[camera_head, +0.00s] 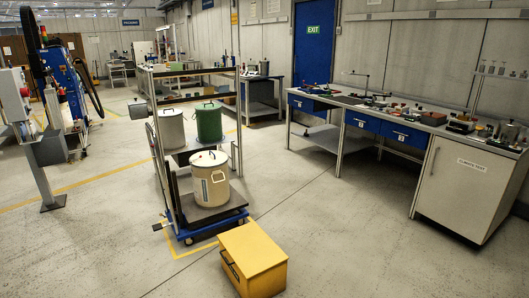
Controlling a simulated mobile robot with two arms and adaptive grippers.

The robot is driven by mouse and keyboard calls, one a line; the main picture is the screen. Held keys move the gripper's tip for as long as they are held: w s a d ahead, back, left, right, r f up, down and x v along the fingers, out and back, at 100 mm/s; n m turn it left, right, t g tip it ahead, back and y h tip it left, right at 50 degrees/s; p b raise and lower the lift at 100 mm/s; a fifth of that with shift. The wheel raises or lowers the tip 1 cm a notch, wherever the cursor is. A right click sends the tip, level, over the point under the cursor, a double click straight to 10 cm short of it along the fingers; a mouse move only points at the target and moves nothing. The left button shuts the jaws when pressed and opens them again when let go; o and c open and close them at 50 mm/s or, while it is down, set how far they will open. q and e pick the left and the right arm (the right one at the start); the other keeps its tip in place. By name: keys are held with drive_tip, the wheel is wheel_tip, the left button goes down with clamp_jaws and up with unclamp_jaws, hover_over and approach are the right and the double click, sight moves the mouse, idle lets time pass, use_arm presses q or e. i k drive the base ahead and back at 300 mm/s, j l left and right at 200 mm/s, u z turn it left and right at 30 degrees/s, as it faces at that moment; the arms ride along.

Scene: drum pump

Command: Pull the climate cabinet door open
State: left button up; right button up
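The climate cabinet (464,195) is the white cabinet under the right end of the long workbench, at the right of the head view. Its front door is shut. A dark vertical handle (432,163) runs along the door's left side. A small label (472,165) sits near the top of the door; its print is hard to read. Neither of my grippers shows in this view, so their place relative to the handle cannot be told.
The workbench (345,99) holds several tools above blue drawers. A blue trolley (210,230) carrying a beige drum (209,180) stands mid-floor. A yellow box (253,258) lies on the floor before it. The floor (370,235) between box and cabinet is clear.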

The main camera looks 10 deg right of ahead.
sight(465, 186)
drive_tip(key=i+z, duration=0.3)
drive_tip(key=i, duration=0.2)
drive_tip(key=i+j+z, duration=0.1)
drive_tip(key=i+z, duration=0.2)
drive_tip(key=i, duration=0.2)
drive_tip(key=i+j+z, duration=0.35)
drive_tip(key=i, duration=0.15)
drive_tip(key=i+l+z, duration=0.35)
drive_tip(key=i, duration=0.45)
drive_tip(key=i+z, duration=0.4)
drive_tip(key=i, duration=0.35)
drive_tip(key=i+j+u, duration=0.15)
drive_tip(key=i+j, duration=0.15)
drive_tip(key=i+j+u, duration=0.15)
drive_tip(key=i, duration=0.4)
drive_tip(key=i+j+u, duration=0.15)
drive_tip(key=i, duration=0.25)
drive_tip(key=i+j+u, duration=0.15)
drive_tip(key=i, duration=0.3)
drive_tip(key=j+z, duration=0.1)
drive_tip(key=z, duration=1.2)
